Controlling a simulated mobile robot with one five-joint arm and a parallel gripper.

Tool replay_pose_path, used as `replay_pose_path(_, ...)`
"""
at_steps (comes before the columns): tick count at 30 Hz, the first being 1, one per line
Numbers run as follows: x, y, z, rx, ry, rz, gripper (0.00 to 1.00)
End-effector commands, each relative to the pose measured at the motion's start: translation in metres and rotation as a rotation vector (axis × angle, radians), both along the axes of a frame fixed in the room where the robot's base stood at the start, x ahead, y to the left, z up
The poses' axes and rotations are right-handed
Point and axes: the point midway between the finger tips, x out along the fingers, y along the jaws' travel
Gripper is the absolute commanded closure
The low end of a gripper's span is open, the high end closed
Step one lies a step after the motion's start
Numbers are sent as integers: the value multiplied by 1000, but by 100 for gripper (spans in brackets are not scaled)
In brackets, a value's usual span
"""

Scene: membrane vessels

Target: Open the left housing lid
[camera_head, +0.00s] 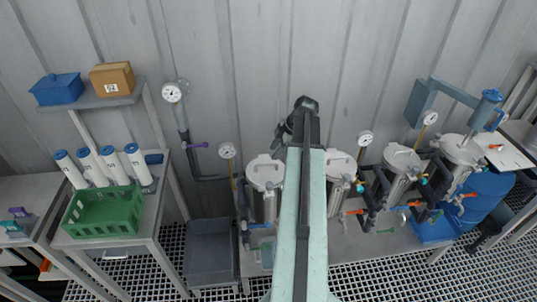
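The left housing (265,200) is the leftmost of several upright pale metal vessels along the wall. Its round lid (265,171) sits on top and looks closed, with a small raised handle on it. My pale green arm reaches up through the middle of the view, just right of this housing. My gripper (285,132) seems to be the dark part at the arm's far end, partly hidden behind the arm, above and right of the lid. Its fingers cannot be made out. The arm also hides the left part of the neighbouring housing (341,165).
A gauge (227,151) and pipe stand behind the left housing. A grey bin (210,252) is left of it. A bench at left holds a green crate (104,212) and several white cartridges. A blue hoist (450,95) stands over the far-right housing (460,150).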

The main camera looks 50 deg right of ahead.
Motion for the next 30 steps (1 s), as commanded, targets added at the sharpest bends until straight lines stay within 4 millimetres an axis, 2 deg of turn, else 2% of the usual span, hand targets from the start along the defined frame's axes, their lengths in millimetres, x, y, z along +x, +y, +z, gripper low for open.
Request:
replay_pose_path(5, 5, 3, -19, 1, 1, 0, 66)
replay_pose_path(15, 27, 13, -71, 0, 1, 0, 66)
replay_pose_path(24, 31, 15, -71, 0, 1, 0, 66)
replay_pose_path(25, 31, 15, -71, 1, 2, 0, 68)
replay_pose_path(28, 31, 15, -71, 1, 2, 0, 96)
replay_pose_path(30, 31, 15, -71, 1, 2, 0, 100)
